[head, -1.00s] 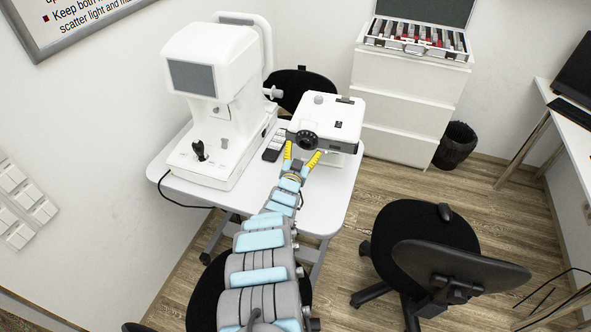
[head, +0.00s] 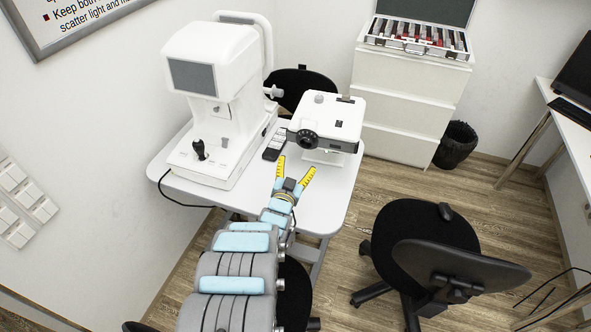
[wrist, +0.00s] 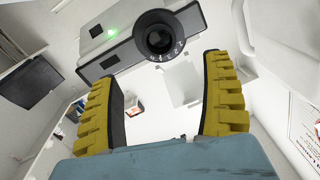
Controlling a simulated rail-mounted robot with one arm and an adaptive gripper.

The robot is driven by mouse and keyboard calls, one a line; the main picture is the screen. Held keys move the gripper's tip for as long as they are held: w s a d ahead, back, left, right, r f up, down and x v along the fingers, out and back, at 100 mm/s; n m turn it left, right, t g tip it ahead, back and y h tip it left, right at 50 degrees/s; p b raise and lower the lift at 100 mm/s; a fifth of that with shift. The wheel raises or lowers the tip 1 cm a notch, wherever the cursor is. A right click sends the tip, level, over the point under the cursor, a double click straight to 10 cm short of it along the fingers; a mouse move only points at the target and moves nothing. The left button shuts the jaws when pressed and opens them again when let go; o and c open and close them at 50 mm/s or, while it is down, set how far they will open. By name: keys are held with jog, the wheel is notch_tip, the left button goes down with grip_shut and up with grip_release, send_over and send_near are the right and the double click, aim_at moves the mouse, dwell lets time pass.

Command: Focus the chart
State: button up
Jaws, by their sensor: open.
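The white chart projector (head: 328,121) stands on the right part of the white table, its black focus ring and lens (head: 307,139) facing my arm. In the wrist view the projector (wrist: 105,43) spans the top, with a green light on its face. The round black focus ring (wrist: 158,37) is just beyond and between my fingertips. My gripper (head: 295,170) has yellow fingers spread apart, in front of and below the lens, apart from it. In the wrist view my gripper (wrist: 167,85) is open with nothing between the fingers.
A large white eye-exam machine (head: 212,95) with a joystick stands left on the table (head: 318,205). A remote (head: 274,148) lies between the machines. A black chair (head: 425,240) stands at right. A lens case (head: 417,35) sits on the drawers (head: 405,95) behind.

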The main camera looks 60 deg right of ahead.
jog(key=shift+s+a, duration=0.15)
jog(key=shift+a, duration=0.45)
dwell(0.5)
